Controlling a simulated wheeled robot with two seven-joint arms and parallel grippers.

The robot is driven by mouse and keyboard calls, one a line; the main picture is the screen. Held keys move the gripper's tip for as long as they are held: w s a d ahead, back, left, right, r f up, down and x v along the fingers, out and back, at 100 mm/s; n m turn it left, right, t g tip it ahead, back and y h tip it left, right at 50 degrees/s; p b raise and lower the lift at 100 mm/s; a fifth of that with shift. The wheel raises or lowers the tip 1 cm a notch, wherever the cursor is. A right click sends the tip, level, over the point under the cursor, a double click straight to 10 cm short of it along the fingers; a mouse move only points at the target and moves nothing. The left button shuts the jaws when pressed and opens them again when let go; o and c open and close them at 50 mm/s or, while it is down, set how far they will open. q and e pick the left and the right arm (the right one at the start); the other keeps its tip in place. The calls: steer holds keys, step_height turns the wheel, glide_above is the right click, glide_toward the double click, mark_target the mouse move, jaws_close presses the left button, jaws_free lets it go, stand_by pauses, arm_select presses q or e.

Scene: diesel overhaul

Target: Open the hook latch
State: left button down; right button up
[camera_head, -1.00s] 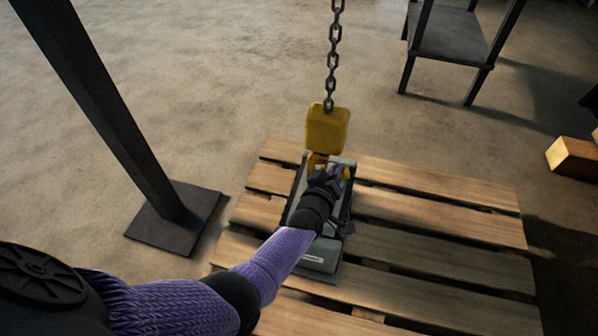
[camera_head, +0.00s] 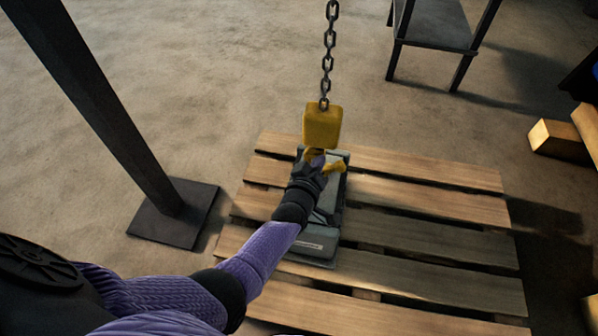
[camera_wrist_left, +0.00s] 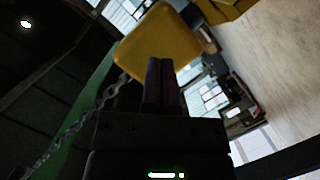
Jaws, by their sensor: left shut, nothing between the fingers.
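The yellow hook block (camera_head: 322,127) hangs on a chain above a dark grey machine part on the pallet. Below the block, the curved yellow hook (camera_head: 335,166) shows partly to the right of my left gripper. My left gripper (camera_head: 317,160) is at the hook, just under the block, with its fingers shut and empty. In the left wrist view the shut fingers (camera_wrist_left: 160,82) point up toward the yellow block (camera_wrist_left: 168,42). The latch is hidden or too small to make out, and I cannot tell whether the fingers touch it. My right gripper is out of view.
The grey machine part (camera_head: 310,245) lies on a wooden pallet (camera_head: 430,205). The chain (camera_head: 328,55) runs straight up. A dark post (camera_head: 100,110) stands at left, a dark stand (camera_head: 435,25) at the back, and a wooden block (camera_head: 560,138) at right. Open floor surrounds the pallet.

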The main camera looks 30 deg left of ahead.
arm_select(q)
steer(key=p+v, duration=0.3)
steer(key=v, duration=0.4)
steer(key=shift+d, duration=0.25)
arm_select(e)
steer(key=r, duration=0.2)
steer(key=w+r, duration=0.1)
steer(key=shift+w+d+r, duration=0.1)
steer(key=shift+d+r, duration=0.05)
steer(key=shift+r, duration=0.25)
